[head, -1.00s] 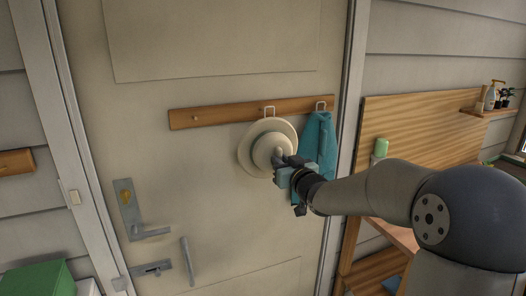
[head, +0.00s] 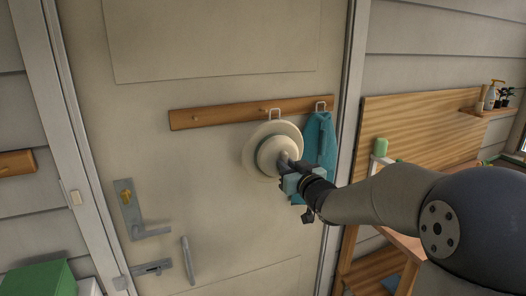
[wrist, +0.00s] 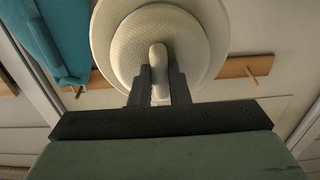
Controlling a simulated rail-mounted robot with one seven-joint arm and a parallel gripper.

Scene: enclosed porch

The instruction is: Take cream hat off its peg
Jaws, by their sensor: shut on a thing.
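The cream hat (head: 268,137) is in front of the door, below the wooden peg rail (head: 230,114). Its pale square loop (head: 274,113) stands up in front of the rail. I cannot tell whether the loop is still around a peg or clear of it. My gripper (head: 285,163) comes from the right and is shut on the knob at the middle of the hat's crown. In the wrist view, the two dark fingers (wrist: 159,80) close on both sides of this knob, with the hat brim (wrist: 215,30) spreading behind.
A teal cloth (head: 319,143) hangs by its own loop close to the right of the hat. A bare peg (head: 195,117) shows at the rail's left. A wooden panel and bench (head: 415,125) stand right of the door frame. The door below the hat is clear.

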